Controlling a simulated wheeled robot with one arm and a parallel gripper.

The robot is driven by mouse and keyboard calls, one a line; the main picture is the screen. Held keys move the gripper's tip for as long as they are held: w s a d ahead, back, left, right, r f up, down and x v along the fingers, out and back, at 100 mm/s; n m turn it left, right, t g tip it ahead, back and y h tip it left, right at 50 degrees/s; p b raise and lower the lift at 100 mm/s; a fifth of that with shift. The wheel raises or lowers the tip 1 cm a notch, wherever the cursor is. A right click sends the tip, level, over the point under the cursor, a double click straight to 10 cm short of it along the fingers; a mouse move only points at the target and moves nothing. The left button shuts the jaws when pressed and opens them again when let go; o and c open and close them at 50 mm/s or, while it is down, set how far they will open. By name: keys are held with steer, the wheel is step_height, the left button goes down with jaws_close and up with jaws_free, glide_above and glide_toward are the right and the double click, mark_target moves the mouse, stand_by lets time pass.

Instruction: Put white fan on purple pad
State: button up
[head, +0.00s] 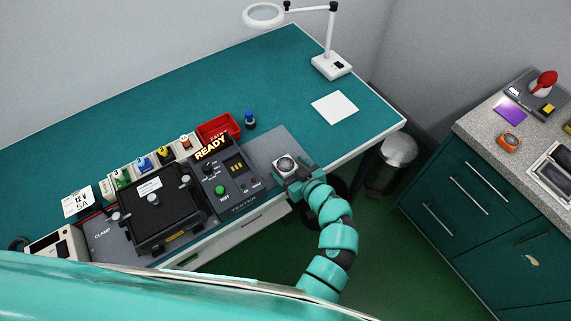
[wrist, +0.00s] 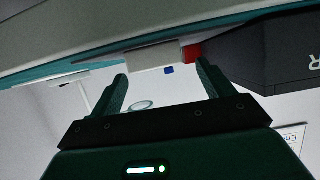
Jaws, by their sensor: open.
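A small white square fan (head: 284,162) with a dark round middle shows at the front right edge of the grey plate on the bench. What seems to be its pale edge shows in the wrist view (wrist: 150,59), between and beyond my fingers. My gripper (head: 290,173) is close to the fan on its near side; the head view does not show whether they touch. In the wrist view my gripper (wrist: 162,72) is open, with nothing visibly clamped. The purple pad (head: 510,110) lies on the speckled counter at the right, with nothing on it.
The tester (head: 228,178) and black clamp box (head: 155,210) stand left of my gripper. A red bin (head: 215,128), blue-capped bottle (head: 249,119), white sheet (head: 335,107) and lamp base (head: 331,66) are farther back. An orange item (head: 509,142) and grey device (head: 538,92) flank the pad.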

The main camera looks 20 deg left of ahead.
mark_target(285, 164)
steer(key=shift+w+a+f+p, duration=0.35)
steer(key=shift+w+a+f, duration=0.05)
steer(key=shift+p+x, duration=0.35)
steer(key=shift+x, duration=0.75)
steer(key=c, duration=1.1)
steer(key=shift+c, duration=0.2)
steer(key=shift+r, duration=0.1)
